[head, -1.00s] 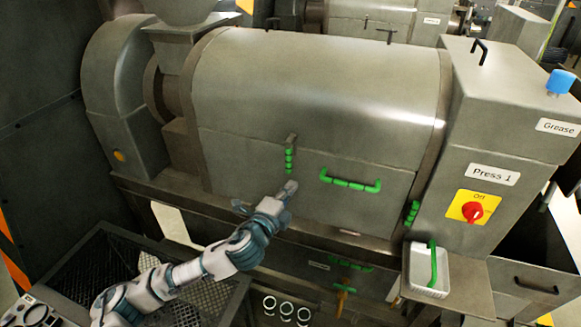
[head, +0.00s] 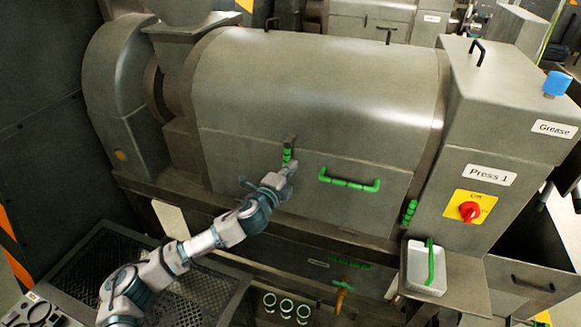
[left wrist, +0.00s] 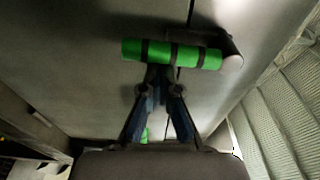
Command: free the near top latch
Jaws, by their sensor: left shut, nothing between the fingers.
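A green ribbed latch (head: 287,155) hangs from a small grey bracket on the front of the press cover, at the seam under the rounded lid. My left gripper (head: 290,168) is at its lower end and hides part of it. In the left wrist view the latch (left wrist: 172,53) lies across the top with its grey pivot at the right. The left fingers (left wrist: 159,74) are shut and empty, tips together at the latch's edge. I cannot tell whether they touch it. My right gripper is in neither view.
A green handle (head: 349,183) sticks out right of the latch. Another green latch (head: 410,212) sits near the cover's right edge. A white tray (head: 426,268) holds a green bar. A red switch (head: 469,211) is on the right cabinet. A mesh-bottomed bin (head: 185,300) lies below my left arm.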

